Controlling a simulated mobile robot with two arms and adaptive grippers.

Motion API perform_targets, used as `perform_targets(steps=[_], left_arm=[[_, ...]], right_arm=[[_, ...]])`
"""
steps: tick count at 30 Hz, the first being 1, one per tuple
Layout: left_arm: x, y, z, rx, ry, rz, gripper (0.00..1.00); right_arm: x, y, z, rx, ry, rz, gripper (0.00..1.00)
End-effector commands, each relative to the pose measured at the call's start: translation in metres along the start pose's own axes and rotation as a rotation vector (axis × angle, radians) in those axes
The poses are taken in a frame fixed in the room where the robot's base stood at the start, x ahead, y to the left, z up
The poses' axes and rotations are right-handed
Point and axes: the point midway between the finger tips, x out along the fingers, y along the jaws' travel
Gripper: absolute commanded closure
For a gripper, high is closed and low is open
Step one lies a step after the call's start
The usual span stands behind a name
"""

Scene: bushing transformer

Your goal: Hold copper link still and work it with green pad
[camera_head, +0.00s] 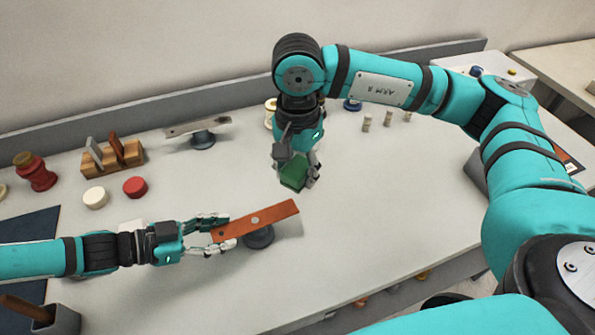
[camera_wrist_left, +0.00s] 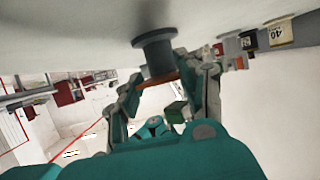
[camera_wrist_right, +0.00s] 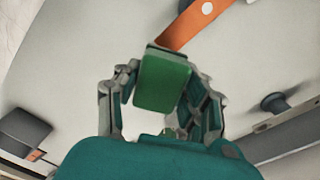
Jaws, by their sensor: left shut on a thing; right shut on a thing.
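The copper link (camera_head: 275,216) is a flat orange-brown bar with a pale round spot near its middle. It lies on a dark round stand (camera_head: 259,238) in the middle of the table. My left gripper (camera_head: 222,233) is shut on the link's left end; in the left wrist view the link (camera_wrist_left: 165,80) shows edge-on between the fingers. The green pad (camera_head: 293,172) is a small block. My right gripper (camera_head: 295,178) is shut on it and holds it above and behind the link, apart from it. The pad (camera_wrist_right: 163,82) also shows between the fingers in the right wrist view.
A grey bar on a second stand (camera_head: 203,140) is at the back. A wooden rack (camera_head: 113,158), white disc (camera_head: 95,197), red disc (camera_head: 135,186) and red knobbed piece (camera_head: 36,174) are at the left. The table right of the link is clear.

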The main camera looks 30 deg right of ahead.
Motion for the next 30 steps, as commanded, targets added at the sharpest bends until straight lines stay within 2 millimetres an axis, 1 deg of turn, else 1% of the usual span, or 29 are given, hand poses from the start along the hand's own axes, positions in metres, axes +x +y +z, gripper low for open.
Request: perform_targets(steps=[9,10,15,16,25,28,30], left_arm=[[0.000,0.000,0.000,0.000,-0.001,-0.001,1.00],[0.000,0.000,0.000,0.000,-0.001,-0.001,0.59],[0.000,0.000,0.000,0.000,-0.001,-0.001,0.37],[0.000,0.000,0.000,0.000,-0.001,-0.001,0.35],[-0.003,-0.001,0.000,0.000,-0.001,-0.001,0.35],[-0.013,-0.001,0.000,-0.001,0.000,-0.004,0.35],[-0.024,-0.002,0.000,0.001,-0.001,-0.005,0.35]], right_arm=[[0.000,0.000,0.000,0.000,0.000,0.000,0.89],[0.000,0.000,0.000,0.000,0.000,0.000,0.89],[0.000,0.000,0.000,0.000,0.000,0.000,0.89],[0.000,0.000,0.000,0.000,0.000,0.000,0.89],[0.000,0.000,0.000,0.000,0.000,0.000,0.89],[0.000,0.000,0.000,0.000,0.000,0.000,0.89],[0.000,0.000,0.000,0.000,0.000,0.000,0.89]])
